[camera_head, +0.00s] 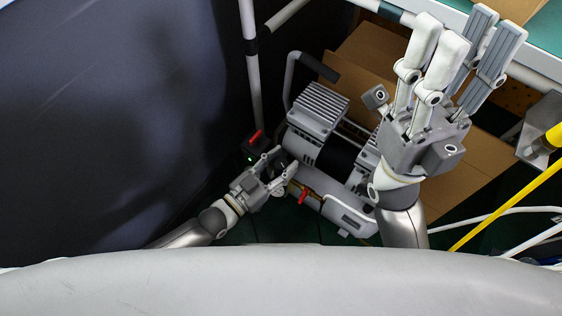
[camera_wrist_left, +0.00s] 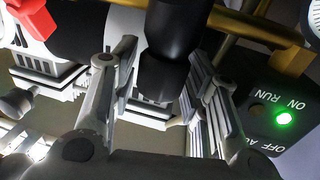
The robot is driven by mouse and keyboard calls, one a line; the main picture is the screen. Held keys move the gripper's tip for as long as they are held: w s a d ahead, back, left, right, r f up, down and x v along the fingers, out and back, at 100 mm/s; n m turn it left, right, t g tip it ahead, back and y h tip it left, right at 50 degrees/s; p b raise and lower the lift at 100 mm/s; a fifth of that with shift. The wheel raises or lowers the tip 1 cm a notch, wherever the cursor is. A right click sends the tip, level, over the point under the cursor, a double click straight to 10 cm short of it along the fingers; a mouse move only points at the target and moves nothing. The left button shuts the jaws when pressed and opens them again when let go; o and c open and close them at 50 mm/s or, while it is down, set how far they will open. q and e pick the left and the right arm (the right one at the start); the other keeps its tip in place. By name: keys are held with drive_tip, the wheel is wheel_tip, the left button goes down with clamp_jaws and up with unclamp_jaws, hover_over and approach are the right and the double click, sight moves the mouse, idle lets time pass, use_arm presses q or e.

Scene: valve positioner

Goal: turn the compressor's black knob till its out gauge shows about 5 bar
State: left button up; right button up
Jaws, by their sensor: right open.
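The compressor (camera_head: 318,108), silver and black, stands on the floor at the picture's middle in the head view. Its black knob (camera_wrist_left: 165,75) shows in the left wrist view between the fingers of my left gripper (camera_wrist_left: 160,85). The fingers stand apart on either side of the knob, with a narrow gap visible at the left one; contact at the right one is unclear. In the head view my left gripper (camera_head: 276,165) is at the compressor's left end and hides the knob. No gauge dial is readable. My right gripper (camera_head: 455,55) is raised, open and empty.
A switch box with a lit green lamp (camera_wrist_left: 284,118) is close beside my left fingers. A red handle (camera_wrist_left: 32,16) and brass pipes (camera_wrist_left: 265,30) are near too. Cardboard (camera_head: 480,165) lies behind the compressor. A yellow pole (camera_head: 505,205) and a white frame stand at right.

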use_arm(q)
drive_tip(key=shift+s+a, duration=0.15)
drive_tip(key=v, duration=1.1)
drive_tip(key=shift+s+a, duration=0.2)
